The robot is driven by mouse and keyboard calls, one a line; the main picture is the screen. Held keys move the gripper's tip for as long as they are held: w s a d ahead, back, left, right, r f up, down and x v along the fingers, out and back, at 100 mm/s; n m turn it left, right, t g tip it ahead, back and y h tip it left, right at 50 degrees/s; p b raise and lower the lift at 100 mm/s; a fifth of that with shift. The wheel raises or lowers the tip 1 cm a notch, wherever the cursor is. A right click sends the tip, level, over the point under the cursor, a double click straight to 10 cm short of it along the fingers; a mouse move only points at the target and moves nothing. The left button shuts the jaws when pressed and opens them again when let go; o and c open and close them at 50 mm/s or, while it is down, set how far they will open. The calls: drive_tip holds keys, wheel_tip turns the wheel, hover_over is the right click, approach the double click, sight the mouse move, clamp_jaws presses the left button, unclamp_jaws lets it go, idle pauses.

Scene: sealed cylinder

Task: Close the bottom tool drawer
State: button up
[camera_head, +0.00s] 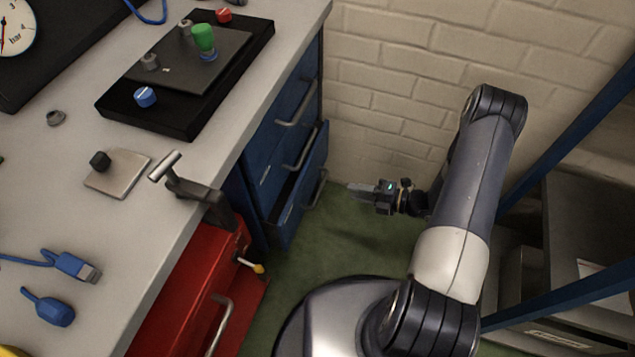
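The blue tool drawers stand under the workbench, left of centre in the head view. The bottom tool drawer (302,198) is pulled out, and its front juts toward the right beyond the drawers above it. Its metal handle (316,189) is on the front face. My gripper (352,190) is to the right of this drawer front, near the handle and apart from it as far as I can see. It points left toward the drawer. Its fingers look close together, but they are too small to tell whether they are open or shut. I see nothing held.
A red cabinet (190,290) with a handle stands under the bench in front of the drawers. A vise-like tool (195,190) overhangs the bench edge. A brick wall (400,90) is behind. A blue-framed shelf (575,230) stands at right. Green floor (340,245) between is clear.

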drive_tip(key=x, duration=1)
drive_tip(key=shift+b, duration=0.4)
clamp_jaws()
